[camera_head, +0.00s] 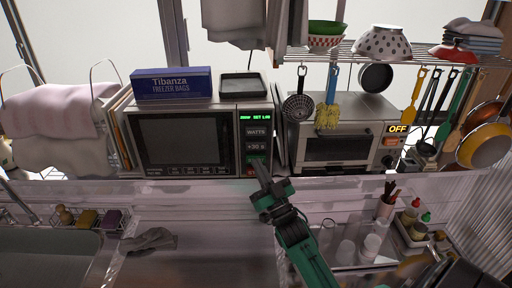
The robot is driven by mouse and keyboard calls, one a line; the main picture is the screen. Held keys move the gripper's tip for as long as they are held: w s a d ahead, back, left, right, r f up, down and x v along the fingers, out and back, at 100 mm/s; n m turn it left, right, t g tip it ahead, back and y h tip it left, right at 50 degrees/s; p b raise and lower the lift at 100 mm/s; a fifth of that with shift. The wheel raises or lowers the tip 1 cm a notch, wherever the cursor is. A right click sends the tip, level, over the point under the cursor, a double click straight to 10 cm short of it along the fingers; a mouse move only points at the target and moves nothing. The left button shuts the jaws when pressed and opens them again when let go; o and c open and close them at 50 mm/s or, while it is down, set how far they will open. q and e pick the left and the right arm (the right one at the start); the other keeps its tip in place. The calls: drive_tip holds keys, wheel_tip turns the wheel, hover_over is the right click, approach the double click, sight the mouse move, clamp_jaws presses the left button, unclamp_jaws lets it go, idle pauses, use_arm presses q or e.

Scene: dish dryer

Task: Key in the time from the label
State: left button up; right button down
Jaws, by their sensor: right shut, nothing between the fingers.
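The microwave (185,141) stands on the back shelf with its door shut. Its control panel (258,133) is at the right of the door, with a lit green display (256,116) at the top and keys marked "WATTS" and "+30" below. The small display text is too small to read surely. My right gripper (260,171) is shut and empty, its tips at the lower part of the panel, covering some of it. I cannot tell whether they touch it. My left gripper is not in view. I cannot make out a label bearing a time.
A blue freezer bag box (171,84) and a dark tray (242,86) lie on the microwave. A toaster oven (343,137) stands to its right, with utensils hanging in front. Below are a sink (50,238) and glasses (346,250).

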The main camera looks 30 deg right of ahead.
idle(0.4)
drive_tip(key=s+m+p, duration=0.1)
drive_tip(key=m+p, duration=0.1)
drive_tip(key=m, duration=0.3)
drive_tip(key=s+a+m+y+p, duration=0.1)
drive_tip(key=m, duration=0.4)
drive_tip(key=s+m+p, duration=0.1)
drive_tip(key=m+p, duration=0.1)
drive_tip(key=m, duration=0.4)
drive_tip(key=shift+s+a+r+g+y+p, duration=0.1)
drive_tip(key=shift+s+a+g+y+p, duration=0.1)
drive_tip(key=shift+a+g+y+p, duration=0.15)
drive_tip(key=shift+w, duration=0.1)
drive_tip(key=b, duration=0.3)
approach(256, 145)
drive_tip(key=w+a+r, duration=0.2)
drive_tip(key=w+r, duration=0.2)
drive_tip(key=shift+w, duration=0.15)
drive_tip(key=shift+w+d, duration=0.1)
idle(1.1)
drive_tip(key=shift+w+d, duration=0.15)
drive_tip(key=shift+w, duration=0.15)
